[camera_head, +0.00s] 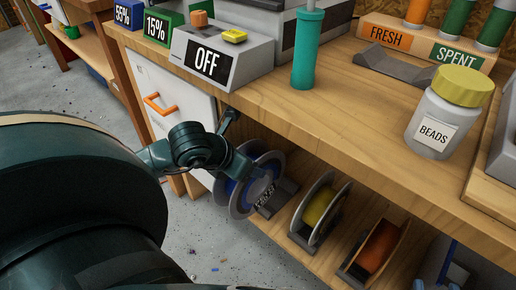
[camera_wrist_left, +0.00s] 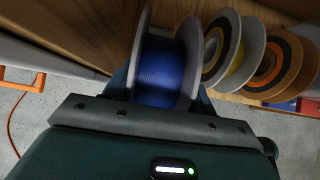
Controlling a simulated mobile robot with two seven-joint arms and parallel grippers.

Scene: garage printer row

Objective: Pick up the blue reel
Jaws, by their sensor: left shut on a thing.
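The blue reel (camera_head: 238,196) has pale grey flanges and dark blue filament. It stands upright at the left end of the lower shelf, at its labelled dark holder (camera_head: 282,196); I cannot tell whether it touches the holder. In the left wrist view the reel (camera_wrist_left: 165,70) sits between the fingers of my left gripper (camera_wrist_left: 163,98), which is shut on it. My left wrist hides part of the reel in the head view.
A yellow reel (camera_head: 322,211) and an orange reel (camera_head: 380,247) stand in holders right of the blue one. The bench top (camera_head: 350,105) overhangs the shelf. It bears a bead jar (camera_head: 446,112), a teal-handled tool (camera_head: 307,50) and an OFF-labelled box (camera_head: 215,60). Floor (camera_head: 80,90) is open at left.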

